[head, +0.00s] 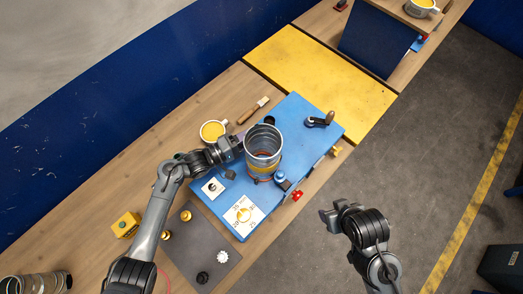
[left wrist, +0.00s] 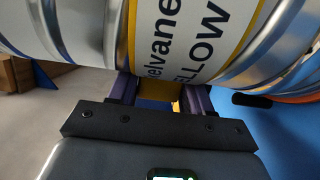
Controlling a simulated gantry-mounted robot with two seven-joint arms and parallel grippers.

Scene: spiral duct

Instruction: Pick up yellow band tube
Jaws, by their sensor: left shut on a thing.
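The yellow band tube (head: 263,143) is a silver ribbed duct standing upright over the blue board (head: 300,111), with its open end up. In the left wrist view the tube (left wrist: 270,30) fills the top, with a white label edged in yellow and the word "YELLOW". My left gripper (head: 243,146) is shut on the tube from its left side; in the left wrist view the purple fingers (left wrist: 160,95) meet its labelled wall. Whether the tube's base touches the board is unclear. My right gripper (head: 328,214) is apart from the board, over the floor; its jaw opening is unclear.
A cup of yellow stuff (head: 212,131) and a brush (head: 253,110) lie left of the board. A crank handle (head: 320,120) and a dial card (head: 243,214) are on it. A dark mat (head: 200,247) holds small knobs. A yellow panel (head: 320,75) lies behind. Another duct (head: 38,284) lies lower left.

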